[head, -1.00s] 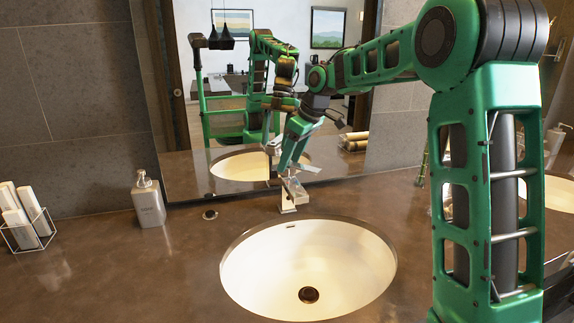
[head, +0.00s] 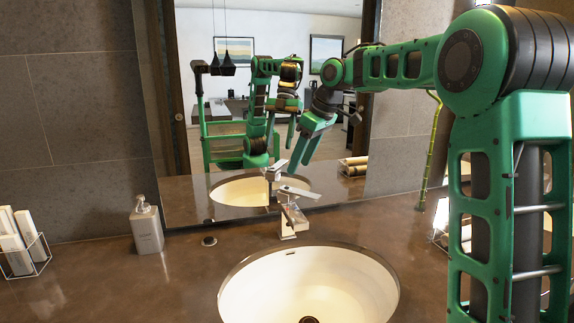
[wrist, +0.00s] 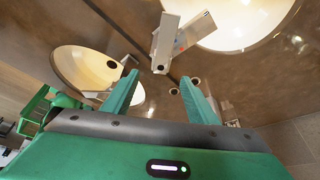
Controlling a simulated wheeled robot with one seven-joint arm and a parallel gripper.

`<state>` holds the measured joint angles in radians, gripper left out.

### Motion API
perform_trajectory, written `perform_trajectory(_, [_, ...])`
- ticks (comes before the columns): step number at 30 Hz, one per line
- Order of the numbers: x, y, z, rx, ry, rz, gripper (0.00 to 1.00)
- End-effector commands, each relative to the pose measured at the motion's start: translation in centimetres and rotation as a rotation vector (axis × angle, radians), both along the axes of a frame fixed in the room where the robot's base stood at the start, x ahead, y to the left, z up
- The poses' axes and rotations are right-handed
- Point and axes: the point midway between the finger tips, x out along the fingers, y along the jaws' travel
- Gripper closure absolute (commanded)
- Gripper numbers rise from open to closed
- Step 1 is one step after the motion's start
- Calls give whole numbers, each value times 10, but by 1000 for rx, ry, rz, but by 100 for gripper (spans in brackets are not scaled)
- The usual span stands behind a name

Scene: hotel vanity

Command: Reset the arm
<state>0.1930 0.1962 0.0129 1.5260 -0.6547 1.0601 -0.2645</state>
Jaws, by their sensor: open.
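My gripper (head: 308,148) hangs in the air above and behind the faucet in the head view, its green fingers pointing down. In the wrist view my gripper (wrist: 160,92) shows two green fingers spread apart with nothing between them. The chrome faucet (head: 291,217) stands at the back of the sink, apart from the fingers. The faucet (wrist: 168,45) also shows in the wrist view, beyond the fingertips.
The white sink (head: 310,285) is set in the brown counter (head: 185,285). A soap dispenser (head: 147,228) and a wire holder with white items (head: 22,245) stand to the left. The mirror (head: 195,210) rises behind and reflects my arm.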

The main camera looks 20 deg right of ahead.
Motion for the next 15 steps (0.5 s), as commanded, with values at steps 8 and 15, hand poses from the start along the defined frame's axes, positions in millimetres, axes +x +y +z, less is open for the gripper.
perform_trajectory(8, [-21,-13,-5,-3,26,-83,47])
perform_trajectory(15, [-112,-64,-33,-9,129,-402,47])
